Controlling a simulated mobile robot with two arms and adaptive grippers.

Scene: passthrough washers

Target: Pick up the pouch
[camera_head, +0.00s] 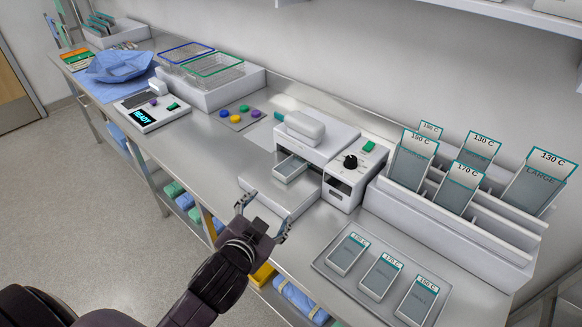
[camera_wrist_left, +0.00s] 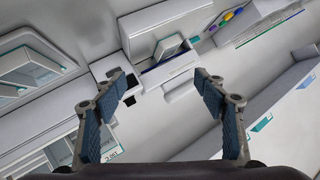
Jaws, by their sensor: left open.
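Three clear pouches with teal-edged temperature labels lie flat on a grey tray (camera_head: 330,262): a left one (camera_head: 348,254), a middle one (camera_head: 381,276) and a right one (camera_head: 417,300). More labelled pouches stand upright in a white rack (camera_head: 455,228), among them a large 130 C pouch (camera_head: 540,188) and a 170 C pouch (camera_head: 460,187). I cannot tell which pouch is meant. My left gripper (camera_head: 265,213) is open and empty, over the counter's front edge, left of the tray. Its spread fingers show in the left wrist view (camera_wrist_left: 162,86). My right gripper is out of view.
A white sealing machine (camera_head: 314,143) with an open drawer (camera_head: 291,168) and a control box with a black knob (camera_head: 352,172) stand behind my gripper. Wire baskets (camera_head: 212,66), coloured knobs (camera_head: 240,112) and a READY device (camera_head: 150,112) are farther left.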

